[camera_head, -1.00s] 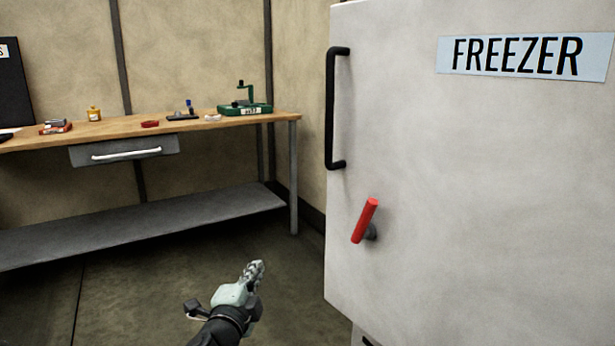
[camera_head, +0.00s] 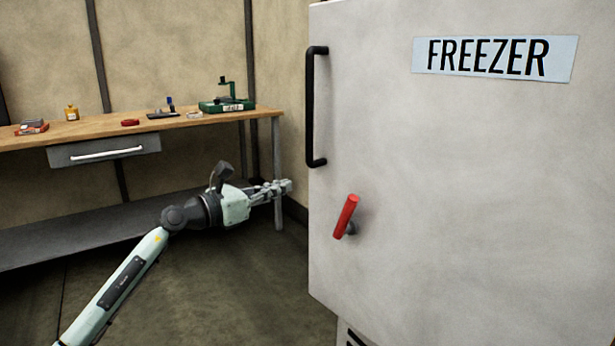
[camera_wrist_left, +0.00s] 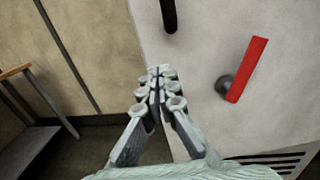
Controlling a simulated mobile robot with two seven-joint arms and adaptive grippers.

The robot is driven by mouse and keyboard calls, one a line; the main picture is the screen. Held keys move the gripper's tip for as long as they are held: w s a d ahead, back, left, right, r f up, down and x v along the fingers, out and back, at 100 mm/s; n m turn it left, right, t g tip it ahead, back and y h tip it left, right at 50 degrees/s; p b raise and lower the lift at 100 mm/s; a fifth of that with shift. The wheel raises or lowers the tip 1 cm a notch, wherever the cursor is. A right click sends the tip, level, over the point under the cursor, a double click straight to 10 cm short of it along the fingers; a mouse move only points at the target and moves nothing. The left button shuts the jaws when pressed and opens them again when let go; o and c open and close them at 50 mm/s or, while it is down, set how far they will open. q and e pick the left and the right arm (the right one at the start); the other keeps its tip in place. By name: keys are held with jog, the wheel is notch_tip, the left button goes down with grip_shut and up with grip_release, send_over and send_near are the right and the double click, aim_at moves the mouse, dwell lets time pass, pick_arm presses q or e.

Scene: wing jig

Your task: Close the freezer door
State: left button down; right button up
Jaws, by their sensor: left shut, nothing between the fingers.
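The freezer door (camera_head: 450,190) is a large pale grey panel filling the right of the head view, with a FREEZER label (camera_head: 494,58). A black vertical bar handle (camera_head: 311,106) is on its left side; the lower end of the handle (camera_wrist_left: 168,14) shows at the top of the left wrist view. Below it is a red lever (camera_head: 346,217), tilted, also in the wrist view (camera_wrist_left: 248,70). My left gripper (camera_head: 287,187) is shut and empty, left of the door's edge and below the bar handle. I cannot tell whether it touches the door. My right gripper is not in view.
A wooden workbench (camera_head: 190,127) with a drawer (camera_head: 105,149) and several small items stands along the left wall. A grey lower shelf (camera_head: 60,233) is under it. The floor (camera_head: 200,300) between bench and freezer is clear apart from my arm.

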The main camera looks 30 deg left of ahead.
aim_at(317, 176)
pick_arm(q)
jog(key=p+x, duration=0.1)
jog(key=x, duration=0.7)
jog(key=shift+w, duration=0.1)
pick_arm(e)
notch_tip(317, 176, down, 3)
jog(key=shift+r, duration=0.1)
